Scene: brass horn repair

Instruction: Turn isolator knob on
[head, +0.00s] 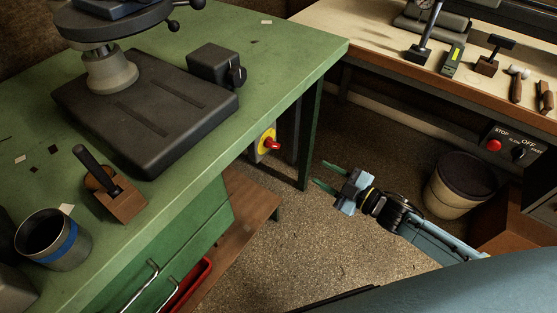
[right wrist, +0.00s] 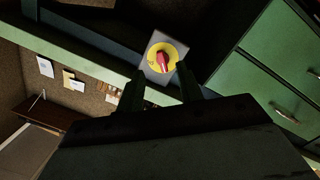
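The isolator knob (head: 271,143) is red on a yellow round plate, on a grey box at the side of the green bench under its top. In the right wrist view the red knob (right wrist: 162,61) sits on its yellow disc, slanted, just beyond my fingertips. My right gripper (head: 329,175) is open and empty, to the right of the knob and apart from it. Its two fingers (right wrist: 158,90) show in the right wrist view, with a gap between them. My left gripper is in neither view.
A second bench (head: 380,45) with tools stands at the back right. A bin (head: 459,184) stands on the floor. The floor around my right gripper is clear.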

